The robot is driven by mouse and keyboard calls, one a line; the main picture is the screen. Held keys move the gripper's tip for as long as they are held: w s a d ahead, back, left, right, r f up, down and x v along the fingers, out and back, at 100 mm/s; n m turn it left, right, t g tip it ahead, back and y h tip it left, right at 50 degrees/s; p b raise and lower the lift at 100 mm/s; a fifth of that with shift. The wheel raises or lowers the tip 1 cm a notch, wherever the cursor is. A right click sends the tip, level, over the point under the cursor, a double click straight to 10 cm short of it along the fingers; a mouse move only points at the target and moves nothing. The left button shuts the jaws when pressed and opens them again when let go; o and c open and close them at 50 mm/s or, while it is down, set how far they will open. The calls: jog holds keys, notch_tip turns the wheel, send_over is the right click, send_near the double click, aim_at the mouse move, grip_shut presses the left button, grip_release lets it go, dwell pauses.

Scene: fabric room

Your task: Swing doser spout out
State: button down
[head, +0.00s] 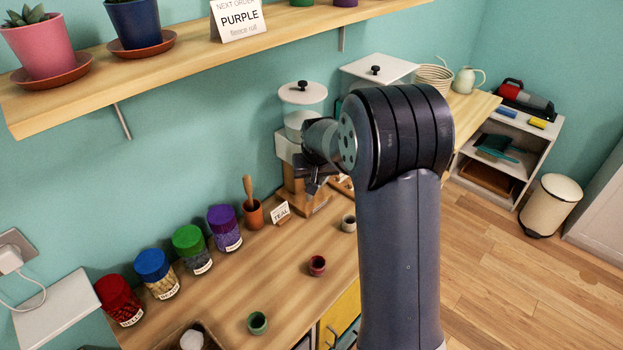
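The doser (302,93) appears to be the device against the wall, with a clear round hopper, a black-knobbed lid, a pale body and a wooden base. The spout cannot be made out; my gripper and arm cover that area.
Jars with red (119,300), blue (156,272), green (192,248) and purple (224,228) lids line the wall. Small green (257,323), dark red (317,265) and grey (348,223) cups stand on the counter. A cup (254,216) with a pestle and a TEAL card (280,213) are near the doser. A shelf (190,80) hangs above.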

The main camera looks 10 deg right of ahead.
jog(key=d+n+g+y+b, duration=0.3)
jog(key=d+n, duration=0.7)
jog(key=n, duration=0.6)
jog(key=shift+s+d+n+g+y+b, duration=0.3)
jog(key=shift+d+g+y+b, duration=0.1)
jog(key=shift+y, duration=0.5)
jog(key=shift+w, duration=0.1)
jog(key=c, duration=1.2)
grip_release()
jog(key=shift+r, duration=0.1)
jog(key=v, duration=1)
jog(key=shift+d+r, duration=0.2)
jog(key=shift+r, duration=0.1)
